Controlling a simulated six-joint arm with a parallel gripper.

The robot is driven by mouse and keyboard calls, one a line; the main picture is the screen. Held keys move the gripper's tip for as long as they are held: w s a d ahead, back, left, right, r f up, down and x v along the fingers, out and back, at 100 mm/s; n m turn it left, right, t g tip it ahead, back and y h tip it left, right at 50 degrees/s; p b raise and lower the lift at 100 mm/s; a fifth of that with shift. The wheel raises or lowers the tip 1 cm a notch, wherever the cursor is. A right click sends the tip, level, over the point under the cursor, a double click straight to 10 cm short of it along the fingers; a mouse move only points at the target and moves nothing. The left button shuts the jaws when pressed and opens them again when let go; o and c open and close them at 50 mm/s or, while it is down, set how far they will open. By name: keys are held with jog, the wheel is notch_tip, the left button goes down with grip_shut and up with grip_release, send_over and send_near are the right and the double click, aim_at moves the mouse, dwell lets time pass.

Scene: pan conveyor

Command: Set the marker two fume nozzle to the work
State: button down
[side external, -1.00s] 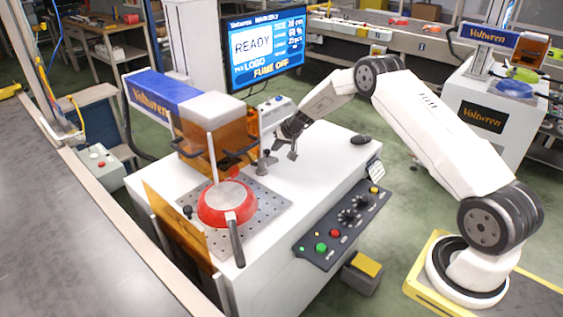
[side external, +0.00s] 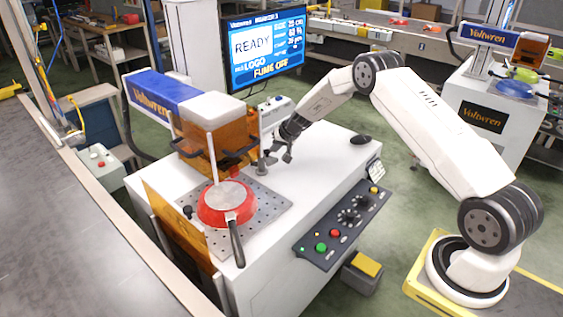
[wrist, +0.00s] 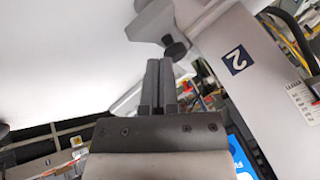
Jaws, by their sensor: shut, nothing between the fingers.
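The marker two fume nozzle appears to be the small grey upright fitting (side external: 262,163) beside the marking head in the side view; its outlet is hard to make out. My gripper (side external: 278,157) is just to its right, above the white cabinet top. In the wrist view my gripper's fingers (wrist: 160,68) are together and empty, with their tips close to a dark round knob (wrist: 177,50) on a light grey part; I cannot tell whether they touch it. A red pan (side external: 226,205) lies bottom-up on the perforated plate (side external: 272,207), its black handle toward the front.
The blue and white marking head (side external: 175,95) with an orange guard (side external: 232,138) stands left of my gripper. The screen (side external: 262,48) reads READY and FUME OFF. A button panel (side external: 343,226) is on the cabinet front. A "2" label (wrist: 236,59) shows on a grey housing.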

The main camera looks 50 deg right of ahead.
jog(key=shift+a, duration=1.15)
jog(key=shift+w+a, duration=0.6)
jog(key=shift+a, duration=0.3)
jog(key=shift+w+a, duration=0.6)
jog(key=shift+a, duration=0.3)
jog(key=shift+w+a, duration=0.15)
jog(key=shift+w, duration=0.05)
jog(key=shift+w+a+m+h, duration=0.15)
jog(key=shift+w+m+h, duration=0.3)
jog(key=shift+m, duration=0.45)
